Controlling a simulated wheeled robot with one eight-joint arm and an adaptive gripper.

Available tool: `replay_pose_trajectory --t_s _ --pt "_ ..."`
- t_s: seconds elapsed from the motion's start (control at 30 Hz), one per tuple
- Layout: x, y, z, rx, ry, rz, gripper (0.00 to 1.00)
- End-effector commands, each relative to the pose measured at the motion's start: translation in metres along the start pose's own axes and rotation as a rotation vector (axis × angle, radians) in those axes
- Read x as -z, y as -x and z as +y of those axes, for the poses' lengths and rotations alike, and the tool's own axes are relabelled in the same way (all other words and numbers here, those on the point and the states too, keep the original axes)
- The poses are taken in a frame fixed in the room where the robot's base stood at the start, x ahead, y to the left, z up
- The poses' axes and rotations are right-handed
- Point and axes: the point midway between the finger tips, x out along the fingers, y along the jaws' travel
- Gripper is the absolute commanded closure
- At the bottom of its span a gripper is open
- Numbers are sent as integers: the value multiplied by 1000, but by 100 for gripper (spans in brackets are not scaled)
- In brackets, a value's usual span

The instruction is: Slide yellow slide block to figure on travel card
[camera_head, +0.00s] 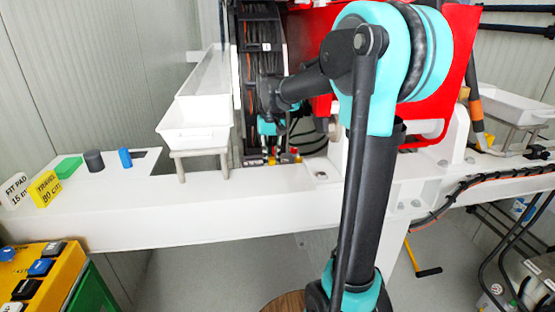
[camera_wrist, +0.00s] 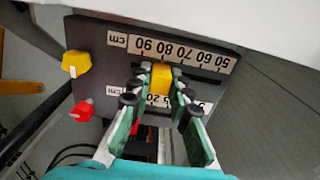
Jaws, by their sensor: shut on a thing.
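In the wrist view the yellow slide block (camera_wrist: 160,76) sits on a dark panel (camera_wrist: 88,36), between the fingertips of my gripper (camera_wrist: 158,88), which is shut on it. A white cm scale (camera_wrist: 172,51) lies just above the block, upside down, with figures from 90 at left to 50 at right. The block stands below about the 80 to 70 part; its exact reading cannot be told. The yellow travel card (camera_head: 44,189) in the head view reads 80 cm. In that view my gripper (camera_head: 271,130) is small at the panel, and the block is not clear.
A yellow knob (camera_wrist: 76,63) and a red knob (camera_wrist: 82,111) stick out left of the block. A second scale (camera_wrist: 111,87) lies lower, partly behind my fingers. A white tray (camera_head: 194,137) stands left of my arm. A white fit pad card (camera_head: 16,190) stands beside the travel card.

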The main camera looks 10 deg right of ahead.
Motion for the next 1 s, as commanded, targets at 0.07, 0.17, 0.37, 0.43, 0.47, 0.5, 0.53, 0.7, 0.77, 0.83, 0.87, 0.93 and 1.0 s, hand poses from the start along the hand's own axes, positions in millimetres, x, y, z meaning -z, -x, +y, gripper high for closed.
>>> replay_pose_trajectory --t_s 0.07,0.17,0.37,0.43,0.47,0.5,0.53,0.7,0.77,0.83,0.87,0.93,1.0 --pt "0 0 0 0 0 0 100" --pt "0 0 0 0 0 0 100" --pt "0 0 1 0 0 0 62" --pt "0 0 1 0 0 0 60" --pt "0 0 1 0 0 0 60" --pt "0 0 1 0 0 0 60" --pt "0 0 1 0 0 0 60" --pt "0 2 1 0 0 0 60" --pt "0 6 1 0 0 0 60" --pt "0 14 1 0 0 0 60" --pt "0 19 1 0 0 0 60" --pt "0 31 1 0 0 0 60" --pt "0 46 1 0 0 0 60"
